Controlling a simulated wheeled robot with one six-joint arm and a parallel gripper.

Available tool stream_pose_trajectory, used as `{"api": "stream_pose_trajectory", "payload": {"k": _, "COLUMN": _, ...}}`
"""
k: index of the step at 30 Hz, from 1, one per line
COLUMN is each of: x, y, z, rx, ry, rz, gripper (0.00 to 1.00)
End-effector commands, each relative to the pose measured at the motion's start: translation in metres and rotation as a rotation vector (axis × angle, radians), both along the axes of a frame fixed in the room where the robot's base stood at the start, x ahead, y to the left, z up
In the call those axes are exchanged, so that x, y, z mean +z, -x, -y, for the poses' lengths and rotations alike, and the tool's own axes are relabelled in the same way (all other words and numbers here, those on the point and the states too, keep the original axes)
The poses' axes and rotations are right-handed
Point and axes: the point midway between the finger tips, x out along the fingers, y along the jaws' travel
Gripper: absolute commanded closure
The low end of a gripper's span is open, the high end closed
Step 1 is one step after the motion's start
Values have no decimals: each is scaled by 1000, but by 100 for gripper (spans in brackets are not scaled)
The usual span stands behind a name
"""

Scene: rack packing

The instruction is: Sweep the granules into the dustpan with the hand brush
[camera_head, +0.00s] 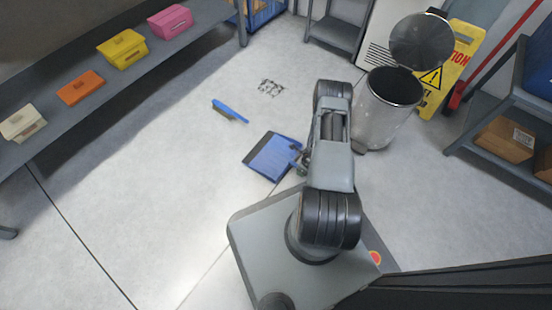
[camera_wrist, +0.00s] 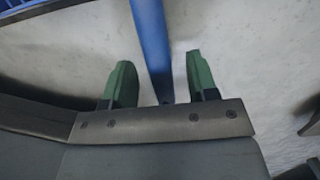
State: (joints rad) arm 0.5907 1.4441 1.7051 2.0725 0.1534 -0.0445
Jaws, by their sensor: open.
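The blue dustpan (camera_head: 270,157) lies on the floor in front of my base. The blue hand brush (camera_head: 229,111) lies on the floor up and left of it. My gripper (camera_wrist: 160,80) is open, with green fingers on either side of a blue bar that looks like the dustpan handle (camera_wrist: 151,45). The bar seems to lie between the fingers without being clamped. In the head view my arm mostly hides the gripper, at the dustpan's right side.
A metal bin (camera_head: 385,110) with a raised lid and a yellow caution sign (camera_head: 440,70) stand at right. A grey shelf (camera_head: 60,125) with colored boxes runs along the left. A shelf with a cardboard box (camera_head: 503,140) is at far right. Floor around the brush is clear.

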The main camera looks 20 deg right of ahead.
Motion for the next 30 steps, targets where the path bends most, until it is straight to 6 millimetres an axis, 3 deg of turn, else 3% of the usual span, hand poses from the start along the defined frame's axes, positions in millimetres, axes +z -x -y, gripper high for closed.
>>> {"api": "stream_pose_trajectory", "payload": {"k": 10, "x": -1, "y": 0, "z": 0, "rx": 0, "ry": 0, "rz": 0, "gripper": 48}}
{"api": "stream_pose_trajectory", "payload": {"k": 26, "x": -1, "y": 0, "z": 0, "rx": -1, "ry": 0, "rz": 0, "gripper": 98}}
{"api": "stream_pose_trajectory", "payload": {"k": 30, "x": -1, "y": 0, "z": 0, "rx": 0, "ry": 0, "rz": 0, "gripper": 100}}
